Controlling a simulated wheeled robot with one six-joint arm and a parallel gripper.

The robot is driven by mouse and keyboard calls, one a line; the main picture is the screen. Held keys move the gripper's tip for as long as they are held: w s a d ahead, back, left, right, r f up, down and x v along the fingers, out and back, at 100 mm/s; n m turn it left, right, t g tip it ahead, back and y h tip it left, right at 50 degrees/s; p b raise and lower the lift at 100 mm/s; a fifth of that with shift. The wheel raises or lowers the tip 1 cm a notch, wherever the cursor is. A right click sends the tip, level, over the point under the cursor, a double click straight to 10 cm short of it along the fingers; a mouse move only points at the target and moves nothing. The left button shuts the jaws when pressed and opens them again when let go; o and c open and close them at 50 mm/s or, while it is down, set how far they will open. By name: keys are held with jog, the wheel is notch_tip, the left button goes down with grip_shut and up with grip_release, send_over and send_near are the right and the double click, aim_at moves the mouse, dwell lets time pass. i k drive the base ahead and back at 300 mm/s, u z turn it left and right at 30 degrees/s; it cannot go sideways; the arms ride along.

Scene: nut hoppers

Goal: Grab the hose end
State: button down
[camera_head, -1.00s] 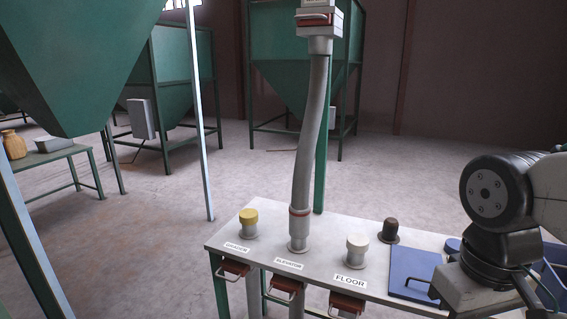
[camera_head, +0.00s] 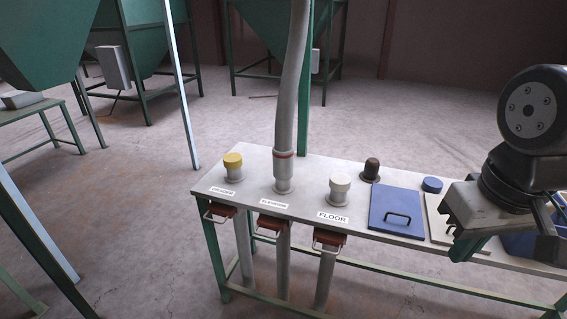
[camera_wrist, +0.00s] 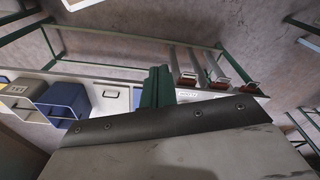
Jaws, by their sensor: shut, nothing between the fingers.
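The grey hose (camera_head: 292,85) hangs from above into the head view. Its lower end (camera_head: 283,168), with a reddish ring, sits upright on the port labelled like "ELEVATOR" on the bench (camera_head: 300,215). A yellow-capped port (camera_head: 232,162) stands to its left and a white-capped FLOOR port (camera_head: 340,183) to its right. My gripper (camera_head: 466,250) is at the right of the head view, near the bench's right part, well apart from the hose end. In the wrist view its green fingers (camera_wrist: 158,84) are together and empty. The hose end is not clearly visible there.
A dark knob (camera_head: 371,168), a blue lid with a handle (camera_head: 396,212) and a blue round cap (camera_head: 432,185) stand between the ports and my gripper. Red-brown slide gates (camera_head: 270,226) line the front edge. Green hoppers stand behind.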

aim_at(282, 162)
jog(key=u, duration=0.2)
jog(key=k, duration=0.45)
jog(key=u, duration=1.45)
jog(key=i, duration=0.7)
jog(key=z, duration=0.65)
jog(key=i, duration=0.7)
jog(key=z, duration=0.6)
